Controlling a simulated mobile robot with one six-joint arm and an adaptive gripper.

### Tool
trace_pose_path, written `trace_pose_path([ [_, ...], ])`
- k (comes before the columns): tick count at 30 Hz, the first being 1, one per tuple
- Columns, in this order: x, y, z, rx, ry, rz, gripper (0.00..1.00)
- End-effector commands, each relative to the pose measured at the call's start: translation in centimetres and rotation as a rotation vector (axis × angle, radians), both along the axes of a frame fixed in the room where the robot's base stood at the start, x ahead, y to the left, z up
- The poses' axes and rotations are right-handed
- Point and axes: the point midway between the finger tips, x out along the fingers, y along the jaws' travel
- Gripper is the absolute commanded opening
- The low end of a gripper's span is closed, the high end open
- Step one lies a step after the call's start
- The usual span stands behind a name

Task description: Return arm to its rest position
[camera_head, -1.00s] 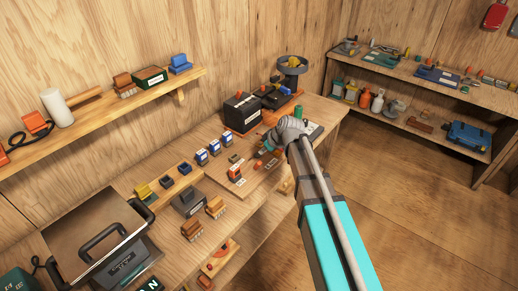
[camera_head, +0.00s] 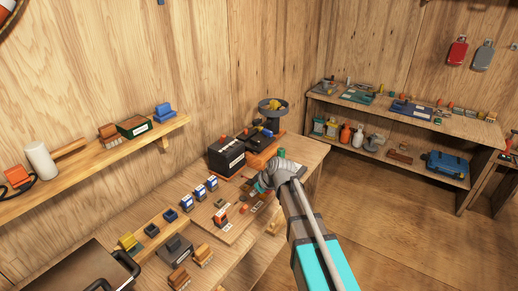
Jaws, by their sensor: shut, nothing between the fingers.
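My arm reaches up from the bottom of the view, with a teal link and grey joints. Its grey wrist (camera_head: 284,172) is over the wooden workbench (camera_head: 240,262). My gripper (camera_head: 256,188) is small and partly hidden beyond the wrist. It is shut and empty, above or beside the board with small tackle items (camera_head: 232,226). I cannot tell whether it touches anything there.
A black battery box (camera_head: 226,156) and a round-topped device (camera_head: 272,108) stand behind the gripper. Small blue-and-white boxes (camera_head: 200,193) stand left. A wall shelf (camera_head: 90,162) is at left, a stocked shelf unit (camera_head: 470,128) at right. The floor (camera_head: 400,220) looks clear.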

Motion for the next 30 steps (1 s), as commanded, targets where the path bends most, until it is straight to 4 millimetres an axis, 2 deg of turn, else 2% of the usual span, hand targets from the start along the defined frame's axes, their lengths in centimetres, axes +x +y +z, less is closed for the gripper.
trace_pose_path([
  [5,-0.6,-0.8,-0.2,-0.009,0.02,-0.024,0.0],
  [8,-1.7,-2.3,-0.5,-0.023,0.059,-0.071,0.0],
  [14,-5.7,-7.5,-1.6,-0.085,0.201,-0.264,0.0],
  [18,-9.7,-12.2,-2.4,-0.148,0.322,-0.466,0.0],
  [24,-15.1,-18.0,-3.0,-0.239,0.461,-0.76,0.0],
  [30,-18.2,-21.0,-3.1,-0.29,0.527,-0.942,0.0],
])
